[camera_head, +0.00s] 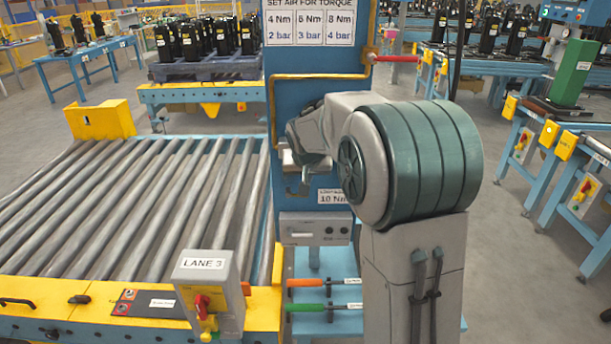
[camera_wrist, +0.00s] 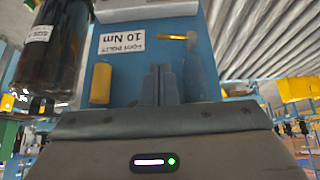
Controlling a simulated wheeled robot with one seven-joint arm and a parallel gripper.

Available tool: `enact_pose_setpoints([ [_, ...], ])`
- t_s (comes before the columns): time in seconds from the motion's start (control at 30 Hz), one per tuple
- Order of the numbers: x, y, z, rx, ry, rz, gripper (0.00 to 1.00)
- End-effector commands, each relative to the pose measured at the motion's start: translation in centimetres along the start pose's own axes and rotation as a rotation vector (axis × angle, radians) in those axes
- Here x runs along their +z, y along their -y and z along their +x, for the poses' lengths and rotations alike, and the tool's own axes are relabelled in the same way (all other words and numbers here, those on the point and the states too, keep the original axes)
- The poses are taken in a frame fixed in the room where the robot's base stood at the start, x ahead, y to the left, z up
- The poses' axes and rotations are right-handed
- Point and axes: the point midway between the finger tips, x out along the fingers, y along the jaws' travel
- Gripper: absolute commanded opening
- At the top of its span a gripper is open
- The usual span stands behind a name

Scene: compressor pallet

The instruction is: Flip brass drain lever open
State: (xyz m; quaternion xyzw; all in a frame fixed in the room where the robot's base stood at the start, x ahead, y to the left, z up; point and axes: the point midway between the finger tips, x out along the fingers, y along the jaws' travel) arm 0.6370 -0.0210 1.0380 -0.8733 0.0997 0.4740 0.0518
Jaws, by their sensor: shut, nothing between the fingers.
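A small brass lever (camera_wrist: 178,37) shows in the wrist view, lying roughly level in front of the blue panel (camera_wrist: 140,20). A clear bowl-like part (camera_wrist: 200,72) is beside it. My gripper (camera_wrist: 160,72) is shut and empty, its fingertips pointing at the panel, below and a little left of the lever in that picture. A gap appears between them; I cannot tell its depth. In the head view my gripper (camera_head: 303,188) is by the panel, partly covered by my arm. I cannot make out the brass lever there.
An upside-down 10 Nm label (camera_wrist: 123,40), a yellow cylinder (camera_wrist: 101,83) and a dark cylinder (camera_wrist: 52,45) are near the fingers. A red handle (camera_head: 396,58) sticks out from the panel. A roller conveyor (camera_head: 130,200) and the LANE 3 box (camera_head: 210,285) stand left.

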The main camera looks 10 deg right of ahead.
Motion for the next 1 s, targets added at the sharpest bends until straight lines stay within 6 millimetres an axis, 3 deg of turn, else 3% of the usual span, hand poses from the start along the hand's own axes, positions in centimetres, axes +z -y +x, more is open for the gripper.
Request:
enact_pose_setpoints([
  [0.17,4.0,-1.1,-4.2,-0.002,0.049,-0.027,0.00],
  [0.3,9.3,-2.4,-8.4,-0.010,0.114,-0.062,0.00],
  [0.5,18.0,-4.0,-13.1,-0.035,0.211,-0.117,0.00],
  [0.7,25.3,-5.0,-15.7,-0.067,0.286,-0.162,0.00],
  [0.83,28.1,-5.4,-16.4,-0.082,0.315,-0.179,0.00],
  [1.0,29.4,-5.5,-16.7,-0.089,0.330,-0.188,0.00],
])
